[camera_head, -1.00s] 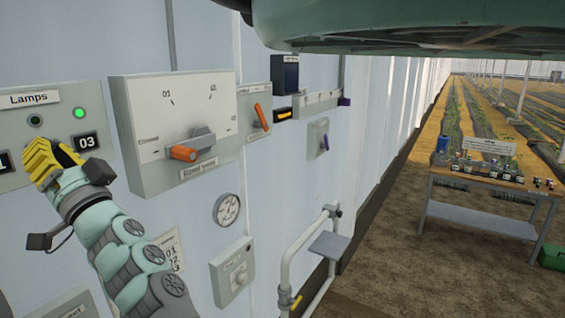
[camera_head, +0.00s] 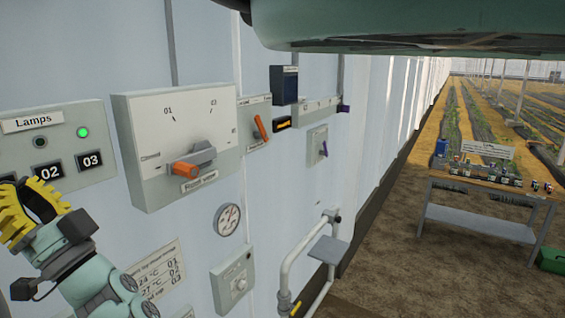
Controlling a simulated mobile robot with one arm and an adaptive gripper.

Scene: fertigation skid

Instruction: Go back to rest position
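My gripper (camera_head: 32,206), with yellow ribbed fingers, is at the lower left, in front of the wall and just below the Lamps panel (camera_head: 75,118). It is apart from the panel's buttons. A dark gap shows between parts of the fingers, but the angle does not show clearly whether they are open or shut. I see nothing held in it. The Lamps panel has a lit green lamp (camera_head: 83,132), a dark lamp (camera_head: 40,142), and buttons marked 02 (camera_head: 48,172) and 03 (camera_head: 89,161).
Right of the Lamps panel is a large dial box with an orange-tipped knob (camera_head: 185,170). A gauge (camera_head: 227,219), a small grey box (camera_head: 233,277) and white pipes (camera_head: 287,262) are lower. A table with bottles (camera_head: 478,212) stands at right beyond open soil floor.

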